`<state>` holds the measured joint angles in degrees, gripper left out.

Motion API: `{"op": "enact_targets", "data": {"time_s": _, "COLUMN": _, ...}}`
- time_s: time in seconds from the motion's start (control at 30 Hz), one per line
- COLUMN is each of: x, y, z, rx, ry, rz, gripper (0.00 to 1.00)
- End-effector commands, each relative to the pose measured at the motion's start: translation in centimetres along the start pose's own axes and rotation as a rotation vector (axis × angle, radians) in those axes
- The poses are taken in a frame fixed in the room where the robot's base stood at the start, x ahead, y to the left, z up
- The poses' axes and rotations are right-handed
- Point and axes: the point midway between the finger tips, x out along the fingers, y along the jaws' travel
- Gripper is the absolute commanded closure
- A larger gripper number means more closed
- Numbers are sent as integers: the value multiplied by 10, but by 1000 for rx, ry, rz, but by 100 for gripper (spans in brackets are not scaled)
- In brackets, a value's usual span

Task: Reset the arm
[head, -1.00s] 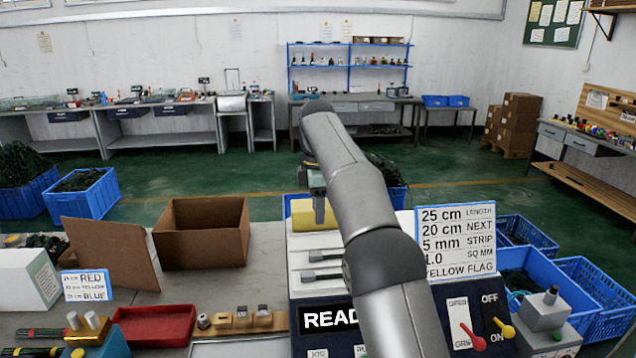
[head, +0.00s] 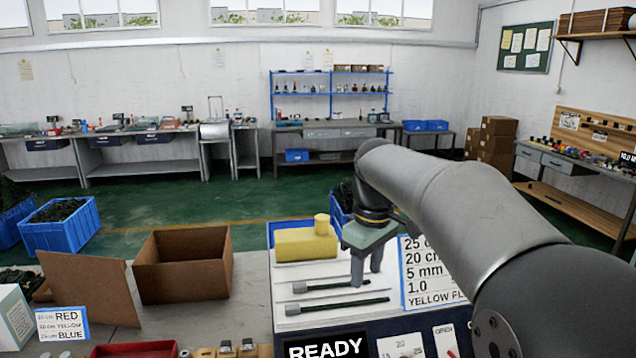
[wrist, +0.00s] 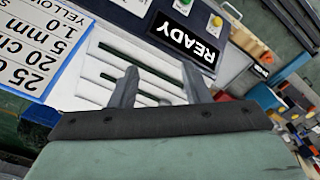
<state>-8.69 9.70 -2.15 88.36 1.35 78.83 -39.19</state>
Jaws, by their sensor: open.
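My gripper (head: 368,272) hangs at the end of my arm, above the white top of the machine. Its two fingers point down and are apart, with nothing between them. The wrist view also shows my gripper (wrist: 160,88) open and empty over the white slotted surface. Two dark rods with grey ends, a rear one (head: 322,285) and a front one (head: 340,306), lie on that white top (head: 290,272), below and left of the fingers. My forearm covers the right part of the machine in the head view.
A yellow block (head: 305,244) sits at the back of the machine top. A READY display (head: 326,347) is on its front, and a sign board (head: 425,290) stands right of my gripper. A cardboard box (head: 183,265) and a red tray (head: 135,350) are on the bench at left.

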Motion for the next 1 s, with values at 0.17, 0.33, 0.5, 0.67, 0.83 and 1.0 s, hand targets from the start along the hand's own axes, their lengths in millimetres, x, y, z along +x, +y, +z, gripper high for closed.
{"op": "enact_targets", "data": {"time_s": 0.17, "x": 50, "y": -48, "z": 96, "rx": 328, "ry": 14, "rz": 13, "gripper": 57}}
{"op": "enact_targets", "data": {"time_s": 0.33, "x": 107, "y": -99, "z": 173, "rx": 600, "ry": 27, "rz": 27, "gripper": 57}}
{"op": "enact_targets", "data": {"time_s": 0.5, "x": 145, "y": -132, "z": 217, "rx": 760, "ry": 33, "rz": 35, "gripper": 57}}
{"op": "enact_targets", "data": {"time_s": 0.67, "x": 156, "y": -140, "z": 227, "rx": 803, "ry": 35, "rz": 37, "gripper": 57}}
{"op": "enact_targets", "data": {"time_s": 0.83, "x": 156, "y": -140, "z": 227, "rx": 803, "ry": 35, "rz": 37, "gripper": 57}}
{"op": "enact_targets", "data": {"time_s": 1.0, "x": 156, "y": -140, "z": 227, "rx": 803, "ry": 35, "rz": 37, "gripper": 57}}
